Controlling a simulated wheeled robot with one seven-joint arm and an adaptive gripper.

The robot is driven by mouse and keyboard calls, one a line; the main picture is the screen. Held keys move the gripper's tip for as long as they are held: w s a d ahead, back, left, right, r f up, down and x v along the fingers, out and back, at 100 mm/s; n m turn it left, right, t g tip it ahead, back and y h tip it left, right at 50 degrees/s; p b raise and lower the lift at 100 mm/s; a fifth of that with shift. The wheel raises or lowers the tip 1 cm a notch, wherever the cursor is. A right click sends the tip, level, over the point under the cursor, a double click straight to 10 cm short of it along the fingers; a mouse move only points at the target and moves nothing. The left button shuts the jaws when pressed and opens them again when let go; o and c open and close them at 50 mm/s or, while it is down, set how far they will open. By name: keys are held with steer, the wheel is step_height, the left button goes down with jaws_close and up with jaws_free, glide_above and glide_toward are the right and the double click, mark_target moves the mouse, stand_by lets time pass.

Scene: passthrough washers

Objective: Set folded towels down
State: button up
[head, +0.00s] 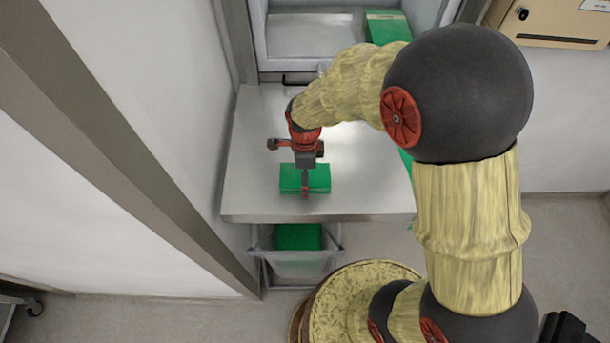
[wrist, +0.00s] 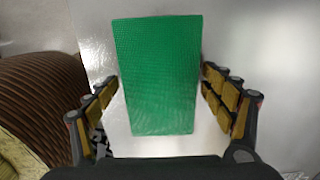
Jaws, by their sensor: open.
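A green folded towel (head: 318,178) lies flat on the steel table (head: 250,205) near its front edge. It also shows in the wrist view (wrist: 158,75), lying between my two fingers. My gripper (head: 305,188) is over this towel, with its fingers (wrist: 160,92) spread on both sides and apart from the towel's edges. Another green towel (head: 298,236) is in a bin below the table's front edge. A further green towel (head: 387,27) is at the back, in the pass-through opening. A green edge beside my arm on the right of the table is mostly hidden.
The bin (head: 297,268) stands under the table front. The pass-through opening (head: 310,36) is behind the table, framed by walls. A white wall (head: 165,90) closes the left side. A beige box (head: 560,22) is at the upper right. The table's left part is clear.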

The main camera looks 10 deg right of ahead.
step_height(320, 180, up, 11)
steer(key=s+d+r+n+t, duration=0.2)
steer(key=s+d+r+n, duration=0.2)
steer(key=s+r+n, duration=0.3)
steer(key=s+d+r+n+t, duration=0.3)
steer(key=s+d+r+n, duration=0.2)
steer(key=n, duration=0.8)
steer(key=s+r, duration=0.3)
steer(key=r, duration=0.1)
steer(key=shift+d+t+b, duration=0.15)
steer(key=shift+t+b, duration=0.15)
steer(key=shift+f, duration=0.15)
step_height(320, 180, down, 21)
steer(key=b, duration=2)
steer(key=shift+b, duration=0.4)
steer(key=shift+r, duration=0.2)
